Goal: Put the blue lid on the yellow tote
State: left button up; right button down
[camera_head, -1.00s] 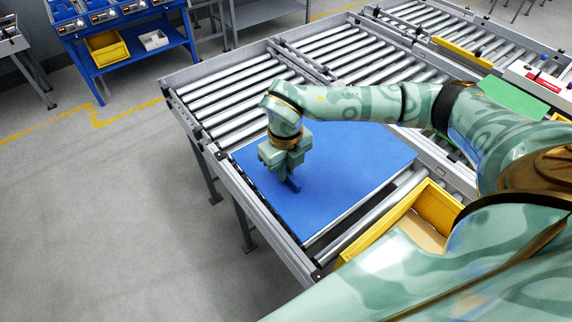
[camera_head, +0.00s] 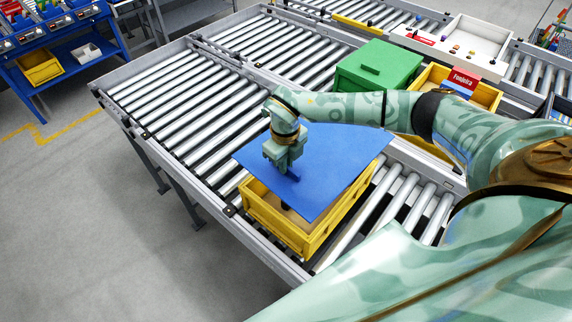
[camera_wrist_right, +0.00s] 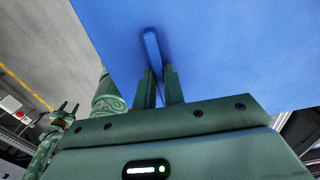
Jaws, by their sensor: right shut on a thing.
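The blue lid (camera_head: 340,152) is a flat sheet with a small upright blue handle (camera_wrist_right: 152,48). My right gripper (camera_head: 290,173) is shut on this handle; in the right wrist view its fingers (camera_wrist_right: 160,85) pinch it from both sides. The lid hangs over the yellow tote (camera_head: 272,224), which stands on the roller conveyor. The lid sits turned and shifted towards the back right, so the tote's near rim and a strip of its inside show. The far part of the tote is hidden. My left gripper (camera_wrist_right: 67,110) shows small in the right wrist view, its fingers apart.
Behind stand a green lidded tote (camera_head: 378,70) and another yellow tote (camera_head: 484,93) with a red label. A white tray (camera_head: 462,42) lies farther back. The rollers (camera_head: 180,95) to the left are clear. A blue bench (camera_head: 90,68) stands far left.

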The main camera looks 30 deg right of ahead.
aim_at(286, 175)
jog(key=shift+s+d, duration=0.1)
jog(key=shift+d, duration=0.1)
jog(key=shift+n, duration=0.3)
jog(key=shift+w+a+f+b, duration=0.1)
jog(key=shift+w+f+b, duration=0.2)
jog(key=shift+f, duration=0.2)
jog(key=shift+s+f+b, duration=0.2)
jog(key=shift+f+b, duration=0.75)
jog(key=shift+b, duration=0.05)
jog(key=shift+f+b, duration=0.75)
jog(key=shift+f, duration=0.05)
pick_arm(q)
jog(key=shift+w+f+b, duration=0.15)
jog(key=shift+f+b, duration=0.25)
jog(key=shift+f, duration=1)
jog(key=shift+w+f+b, duration=0.15)
jog(key=shift+f+b, duration=0.25)
jog(key=shift+f, duration=1)
pick_arm(e)
jog(key=shift+w+f, duration=0.1)
jog(key=shift+f, duration=0.75)
